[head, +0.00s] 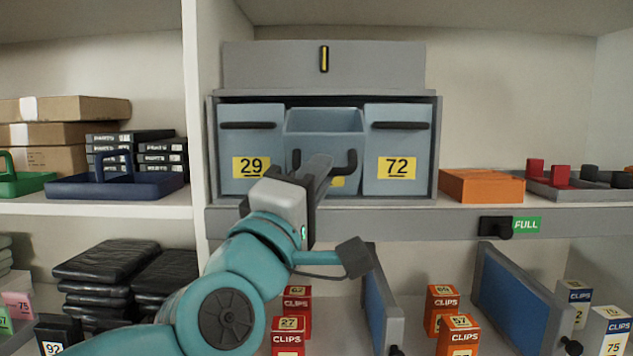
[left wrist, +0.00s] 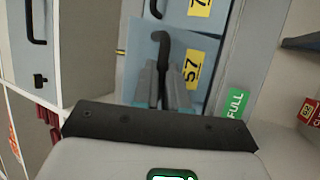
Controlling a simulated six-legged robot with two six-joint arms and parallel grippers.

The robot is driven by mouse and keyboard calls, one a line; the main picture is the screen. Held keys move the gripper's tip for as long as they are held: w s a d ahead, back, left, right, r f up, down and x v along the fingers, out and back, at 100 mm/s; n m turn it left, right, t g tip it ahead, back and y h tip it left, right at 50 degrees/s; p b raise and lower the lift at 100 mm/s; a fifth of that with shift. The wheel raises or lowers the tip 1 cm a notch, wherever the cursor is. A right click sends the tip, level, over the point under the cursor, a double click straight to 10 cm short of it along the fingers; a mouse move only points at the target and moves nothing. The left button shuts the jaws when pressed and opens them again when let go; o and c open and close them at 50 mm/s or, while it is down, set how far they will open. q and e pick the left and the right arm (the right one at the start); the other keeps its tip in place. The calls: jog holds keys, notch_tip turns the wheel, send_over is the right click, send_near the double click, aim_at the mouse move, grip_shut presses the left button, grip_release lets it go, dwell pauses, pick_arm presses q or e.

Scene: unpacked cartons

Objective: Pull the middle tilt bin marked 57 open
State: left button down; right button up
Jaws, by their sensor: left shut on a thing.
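The middle tilt bin (head: 324,122) is blue-grey and leans forward out of its grey cabinet, with its open top showing. Its yellow 57 label (left wrist: 190,62) reads in the left wrist view; in the head view my gripper mostly covers it. Its black bar handle (head: 351,162) also shows in the left wrist view (left wrist: 164,42). My left gripper (head: 318,168) is in front of the bin, with its fingers shut on the handle; the fingers also show in the left wrist view (left wrist: 163,80). My right gripper is not in view.
Bin 29 (head: 251,143) and bin 72 (head: 397,145) stand closed on either side. An orange box (head: 481,186) and a grey tray (head: 570,194) sit to the right. A blue tray (head: 115,186) sits left, beyond the white upright (head: 194,100). Dividers and small boxes stand below.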

pick_arm(q)
jog(key=c, duration=1.2)
grip_release()
jog(key=shift+w+a+f, duration=0.1)
jog(key=shift+o, duration=0.2)
jog(key=b+v, duration=0.1)
jog(key=v, duration=1.5)
jog(key=shift+s, duration=0.2)
jog(key=shift+w+a, duration=0.1)
jog(key=shift+a, duration=0.05)
